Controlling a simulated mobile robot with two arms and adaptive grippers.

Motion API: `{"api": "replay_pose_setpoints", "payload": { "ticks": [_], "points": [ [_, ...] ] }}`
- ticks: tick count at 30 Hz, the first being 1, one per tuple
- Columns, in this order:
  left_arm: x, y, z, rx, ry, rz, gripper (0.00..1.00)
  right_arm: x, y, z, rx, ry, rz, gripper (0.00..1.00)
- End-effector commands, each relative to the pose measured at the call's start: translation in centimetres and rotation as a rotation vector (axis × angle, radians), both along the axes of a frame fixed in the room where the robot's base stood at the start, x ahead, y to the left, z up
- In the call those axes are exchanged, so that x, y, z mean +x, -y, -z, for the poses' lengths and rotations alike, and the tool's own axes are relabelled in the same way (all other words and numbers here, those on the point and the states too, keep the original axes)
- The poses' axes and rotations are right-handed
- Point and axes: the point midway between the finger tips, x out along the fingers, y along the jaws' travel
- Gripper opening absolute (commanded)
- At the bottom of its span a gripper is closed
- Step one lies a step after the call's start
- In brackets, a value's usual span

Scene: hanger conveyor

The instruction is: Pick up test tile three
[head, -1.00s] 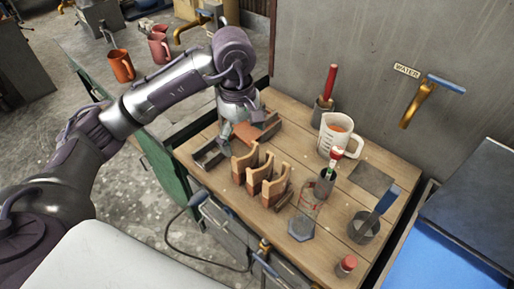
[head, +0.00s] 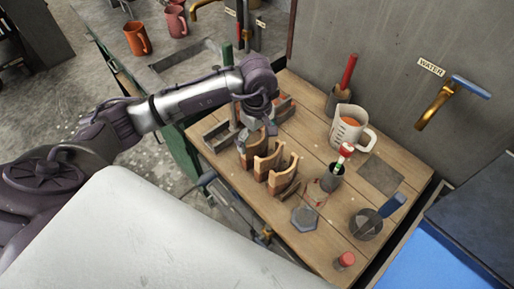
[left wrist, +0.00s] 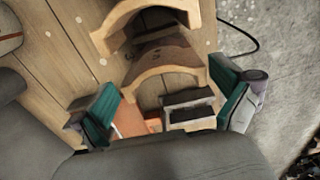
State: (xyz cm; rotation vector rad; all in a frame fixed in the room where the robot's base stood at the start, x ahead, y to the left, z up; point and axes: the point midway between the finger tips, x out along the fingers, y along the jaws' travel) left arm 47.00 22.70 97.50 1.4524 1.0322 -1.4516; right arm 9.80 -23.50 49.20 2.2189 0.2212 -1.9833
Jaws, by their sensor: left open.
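Several curved tan-and-brown clay tiles stand in a row on the wooden bench (head: 325,240). In the head view these are a rear tile (head: 247,155), a middle tile (head: 266,164) and a front tile (head: 284,177). I cannot read any number on them. My left gripper (head: 256,131) is over the rear end of the row, its fingers pointing down. In the left wrist view the open gripper (left wrist: 168,108) has green pads spread apart, with an arched tile (left wrist: 165,62) just ahead of them. I cannot tell whether anything touches. My right gripper is out of view.
A dark metal tray (head: 217,134) lies left of the gripper, and a reddish slab (head: 286,108) lies behind it. A measuring jug (head: 347,127), a small cup with a red-topped tool (head: 331,176) and a dark pot (head: 366,224) stand to the right. A wall closes off the back.

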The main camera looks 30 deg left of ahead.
Motion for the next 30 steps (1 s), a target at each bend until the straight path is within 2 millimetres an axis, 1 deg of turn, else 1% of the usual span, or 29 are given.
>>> {"api": "replay_pose_setpoints", "payload": {
  "ticks": [1, 3, 6, 9, 14, 15, 17, 24, 30],
  "points": [
    [-0.3, 0.1, 0.4, -0.001, -0.008, 0.000, 1.00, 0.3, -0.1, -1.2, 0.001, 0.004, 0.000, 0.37],
    [-0.2, 0.0, 1.6, -0.001, -0.007, -0.002, 1.00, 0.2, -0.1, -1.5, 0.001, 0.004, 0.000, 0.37],
    [-0.2, 0.0, 2.8, -0.001, -0.003, -0.001, 1.00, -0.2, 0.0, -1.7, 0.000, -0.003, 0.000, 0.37],
    [-0.1, 0.0, 3.3, -0.001, 0.000, 0.000, 1.00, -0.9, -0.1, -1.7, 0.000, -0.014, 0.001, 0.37],
    [-0.1, 0.0, 3.4, 0.000, 0.000, 0.000, 1.00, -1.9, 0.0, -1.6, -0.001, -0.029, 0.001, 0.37],
    [-0.1, 0.0, 3.4, -0.001, 0.000, 0.000, 0.98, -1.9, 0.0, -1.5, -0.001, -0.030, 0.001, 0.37],
    [-0.1, 0.0, 3.4, 0.000, 0.000, 0.000, 0.88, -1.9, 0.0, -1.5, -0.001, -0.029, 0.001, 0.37],
    [-0.1, 0.0, 3.4, 0.000, 0.000, 0.000, 0.48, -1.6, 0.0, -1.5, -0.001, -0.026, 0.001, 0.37],
    [0.0, 0.0, 3.3, 0.000, 0.001, 0.000, 0.47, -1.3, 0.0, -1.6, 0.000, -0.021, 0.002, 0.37]
  ]
}}
